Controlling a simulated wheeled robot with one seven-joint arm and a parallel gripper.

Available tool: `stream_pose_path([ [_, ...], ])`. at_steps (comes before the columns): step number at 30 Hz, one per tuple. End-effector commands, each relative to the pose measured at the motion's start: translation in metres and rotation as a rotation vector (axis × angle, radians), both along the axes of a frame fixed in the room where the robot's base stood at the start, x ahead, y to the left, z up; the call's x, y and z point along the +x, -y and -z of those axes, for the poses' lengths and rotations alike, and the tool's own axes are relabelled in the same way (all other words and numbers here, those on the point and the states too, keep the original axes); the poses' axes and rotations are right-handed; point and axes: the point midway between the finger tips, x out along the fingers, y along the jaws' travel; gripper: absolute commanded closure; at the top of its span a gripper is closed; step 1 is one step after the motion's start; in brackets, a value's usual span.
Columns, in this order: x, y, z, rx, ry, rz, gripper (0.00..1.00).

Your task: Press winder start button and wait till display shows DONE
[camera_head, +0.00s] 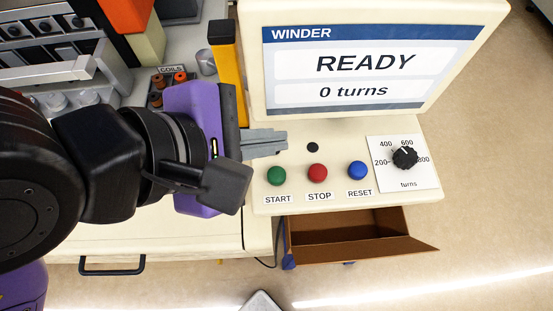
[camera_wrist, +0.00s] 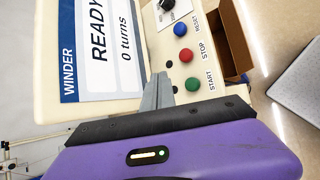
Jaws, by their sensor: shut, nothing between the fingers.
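The winder display (camera_head: 345,65) reads READY and 0 turns; it also shows sideways in the wrist view (camera_wrist: 100,45). The green START button (camera_head: 276,175) sits at the left of the winder panel, beside the red STOP button (camera_head: 318,173) and the blue RESET button (camera_head: 358,170). My gripper (camera_head: 284,139) is shut and empty, its fingertips over the panel just behind the START button and apart from it. In the wrist view the fingertips (camera_wrist: 160,76) are beside the START button (camera_wrist: 192,84).
A turns dial (camera_head: 405,157) is at the panel's right. A yellow post (camera_head: 228,75) stands left of the display. A coils rack (camera_head: 170,88) is behind my gripper. Open floor lies right.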

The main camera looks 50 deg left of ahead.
Motion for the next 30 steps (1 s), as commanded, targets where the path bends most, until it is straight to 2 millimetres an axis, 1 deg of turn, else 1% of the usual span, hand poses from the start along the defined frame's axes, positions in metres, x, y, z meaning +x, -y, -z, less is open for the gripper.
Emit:
stream_pose_path([
  [1,0.000,0.000,0.010,0.000,-0.001,0.000,1.00],
  [12,-0.001,0.000,0.059,0.000,-0.002,-0.001,1.00],
  [15,0.000,0.000,0.068,-0.002,0.002,-0.001,1.00],
  [21,0.000,0.000,0.077,-0.001,0.002,0.001,1.00],
  [30,0.000,0.000,0.077,0.000,0.001,0.000,1.00],
])
